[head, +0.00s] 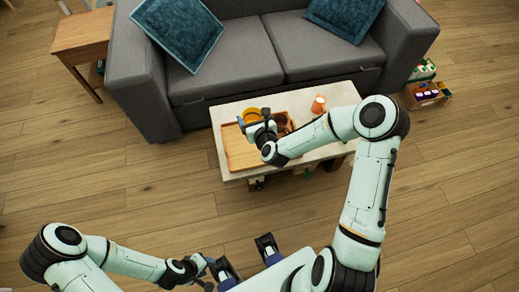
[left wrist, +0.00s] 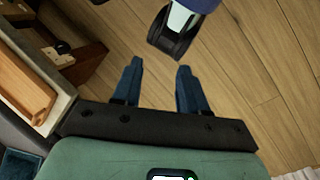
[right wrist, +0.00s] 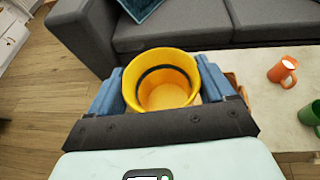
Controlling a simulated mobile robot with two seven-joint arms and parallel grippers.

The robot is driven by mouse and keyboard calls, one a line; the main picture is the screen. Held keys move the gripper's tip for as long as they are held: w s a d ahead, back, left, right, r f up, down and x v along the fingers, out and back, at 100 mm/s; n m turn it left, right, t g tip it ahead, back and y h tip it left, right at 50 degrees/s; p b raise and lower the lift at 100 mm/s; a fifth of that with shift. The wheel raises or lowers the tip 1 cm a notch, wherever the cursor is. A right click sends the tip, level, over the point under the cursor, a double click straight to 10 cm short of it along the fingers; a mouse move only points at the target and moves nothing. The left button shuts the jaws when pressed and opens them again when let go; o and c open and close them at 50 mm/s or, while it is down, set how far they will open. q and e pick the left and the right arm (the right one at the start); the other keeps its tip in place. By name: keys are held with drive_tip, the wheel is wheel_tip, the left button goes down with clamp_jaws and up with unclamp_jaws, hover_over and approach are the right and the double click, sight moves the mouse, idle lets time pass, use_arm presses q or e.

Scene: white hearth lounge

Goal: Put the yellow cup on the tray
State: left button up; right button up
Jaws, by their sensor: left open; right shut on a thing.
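The yellow cup (right wrist: 160,80) sits between the fingers of my right gripper (right wrist: 160,92), which is shut on it. Its open mouth faces the right wrist camera. In the head view the cup (head: 250,114) shows at the back edge of the wooden tray (head: 239,153), partly hidden by my right gripper (head: 257,122). I cannot tell whether the cup touches the tray. The tray lies on the left part of the low pale table. My left gripper (left wrist: 157,88) is open and empty over the floor, away from the table; it also shows low in the head view (head: 205,268).
An orange mug (head: 318,104) stands on the table (head: 342,93) right of the tray. A green mug (right wrist: 310,114) shows in the right wrist view. A brown item (head: 284,122) is at the tray's right end. The grey sofa (head: 240,62) stands behind the table.

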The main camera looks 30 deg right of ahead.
use_arm(q)
wheel_tip(320, 180, down, 10)
drive_tip(key=w+b, duration=0.2)
drive_tip(key=b, duration=0.6)
use_arm(e)
drive_tip(key=w+d+f+m+h, duration=0.1)
drive_tip(key=w+d+f, duration=0.15)
drive_tip(key=f, duration=0.25)
drive_tip(key=w+d+f, duration=0.1)
drive_tip(key=d+f, duration=0.3)
wheel_tip(320, 180, down, 20)
drive_tip(key=b, duration=0.6)
drive_tip(key=shift+a, duration=0.1)
use_arm(q)
drive_tip(key=w+a+f+t+y, duration=0.1)
drive_tip(key=w+a+f+t, duration=0.2)
drive_tip(key=w+f, duration=0.3)
drive_tip(key=shift+w+a+f+n+y, duration=0.3)
drive_tip(key=shift+w+a+n+y, duration=0.1)
drive_tip(key=shift+w+a, duration=0.6)
use_arm(e)
drive_tip(key=shift+r, duration=0.1)
use_arm(q)
drive_tip(key=shift+w+d, duration=0.1)
use_arm(e)
drive_tip(key=shift+f, duration=0.25)
drive_tip(key=o, duration=1)
use_arm(q)
drive_tip(key=shift+s+f, duration=0.3)
drive_tip(key=shift+r, duration=0.1)
